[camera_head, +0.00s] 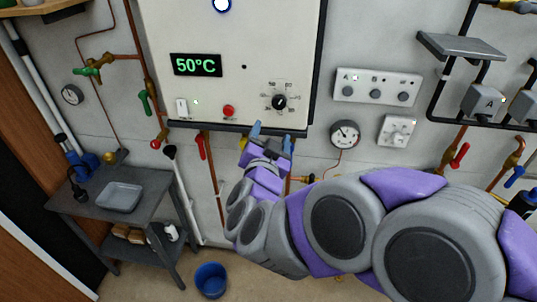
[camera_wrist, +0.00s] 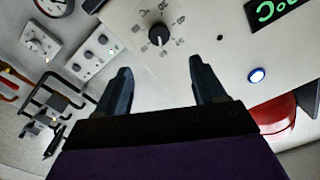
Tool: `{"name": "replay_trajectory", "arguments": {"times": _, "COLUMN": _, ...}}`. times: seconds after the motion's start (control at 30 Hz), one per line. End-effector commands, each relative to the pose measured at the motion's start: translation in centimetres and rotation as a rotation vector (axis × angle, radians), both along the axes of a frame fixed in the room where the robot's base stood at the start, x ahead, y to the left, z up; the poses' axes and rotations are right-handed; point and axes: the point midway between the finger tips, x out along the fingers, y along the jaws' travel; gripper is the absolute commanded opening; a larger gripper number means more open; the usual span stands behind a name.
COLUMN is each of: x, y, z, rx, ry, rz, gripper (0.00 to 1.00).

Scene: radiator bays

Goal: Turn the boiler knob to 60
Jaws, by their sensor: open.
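The boiler (camera_head: 235,55) is a white wall panel with a green display (camera_head: 197,65) reading 50°C. Its black round knob (camera_head: 279,102) sits at the lower right of the panel within a ring of small marks. In the wrist view the knob (camera_wrist: 158,35) shows beyond the fingertips, roughly midway between them. My gripper (camera_head: 271,134) is below the knob near the panel's bottom edge. In the wrist view my gripper (camera_wrist: 160,77) is open, with two dark fingers spread and nothing between them. It appears apart from the knob.
A red button (camera_head: 229,111) and a white switch (camera_head: 182,108) are on the panel left of the knob. A switch plate (camera_head: 376,88), a gauge (camera_head: 345,134) and a thermostat plate (camera_head: 397,132) are on the wall to the right. Copper pipes with a red valve handle (camera_head: 201,146) run below the boiler.

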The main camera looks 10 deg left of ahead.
Motion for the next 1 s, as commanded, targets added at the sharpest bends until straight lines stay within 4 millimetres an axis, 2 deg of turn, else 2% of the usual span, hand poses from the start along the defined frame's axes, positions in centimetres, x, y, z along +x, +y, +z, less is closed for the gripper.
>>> {"name": "replay_trajectory", "arguments": {"times": 0.1, "x": -1.2, "y": 0.2, "z": -0.4, "rx": -0.002, "ry": 0.0, "rz": 0.005, "gripper": 0.7}}
{"name": "replay_trajectory", "arguments": {"times": 0.3, "x": -2.2, "y": 0.1, "z": -0.1, "rx": 0.001, "ry": 0.0, "rz": 0.002, "gripper": 0.7}}
{"name": "replay_trajectory", "arguments": {"times": 0.77, "x": -2.4, "y": 0.1, "z": -0.2, "rx": 0.001, "ry": 0.008, "rz": 0.007, "gripper": 0.7}}
{"name": "replay_trajectory", "arguments": {"times": 0.87, "x": -2.3, "y": 0.5, "z": -1.0, "rx": 0.006, "ry": 0.035, "rz": 0.048, "gripper": 0.7}}
{"name": "replay_trajectory", "arguments": {"times": 1.0, "x": -2.4, "y": 1.3, "z": -3.0, "rx": 0.01, "ry": 0.118, "rz": 0.162, "gripper": 0.7}}
